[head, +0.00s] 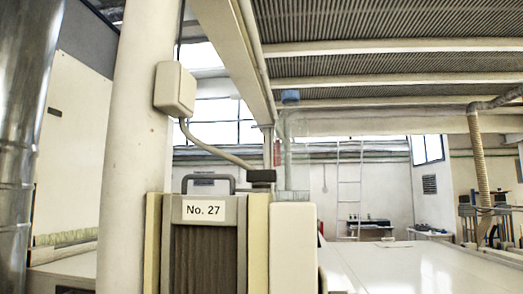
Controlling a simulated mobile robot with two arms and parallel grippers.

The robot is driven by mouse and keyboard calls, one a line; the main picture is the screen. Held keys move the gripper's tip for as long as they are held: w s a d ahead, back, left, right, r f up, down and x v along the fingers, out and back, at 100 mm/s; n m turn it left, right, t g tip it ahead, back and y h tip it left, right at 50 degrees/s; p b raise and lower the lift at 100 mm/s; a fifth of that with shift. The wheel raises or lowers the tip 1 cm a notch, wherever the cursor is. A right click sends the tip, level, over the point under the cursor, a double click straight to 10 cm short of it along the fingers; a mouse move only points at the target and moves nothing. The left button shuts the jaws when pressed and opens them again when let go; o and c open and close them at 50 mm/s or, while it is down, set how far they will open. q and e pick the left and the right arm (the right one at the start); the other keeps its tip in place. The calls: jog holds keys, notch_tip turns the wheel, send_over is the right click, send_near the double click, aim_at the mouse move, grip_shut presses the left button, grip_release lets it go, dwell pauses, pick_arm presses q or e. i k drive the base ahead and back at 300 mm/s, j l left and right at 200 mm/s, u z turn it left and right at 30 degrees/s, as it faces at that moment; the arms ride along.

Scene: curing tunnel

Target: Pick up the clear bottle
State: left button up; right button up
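A clear bottle (288,150) with a blue cap stands upright near the middle of the head view. It is see-through, and the wall and windows behind it show through, so its outline is faint. Its base appears to rest on top of the pale cabinet (293,250), just right of the "No. 27" panel. Neither of my grippers is in view, and nothing is seen touching the bottle.
The panel marked "No. 27" (205,210) has a dark handle and stands left of the bottle. A small dark knob (262,176) is close beside the bottle's lower left. A thick pale pillar (135,150) rises at left. A wide white surface (420,268) extends right, largely clear.

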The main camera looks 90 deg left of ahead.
aim_at(292, 159)
jog(key=u, duration=2.35)
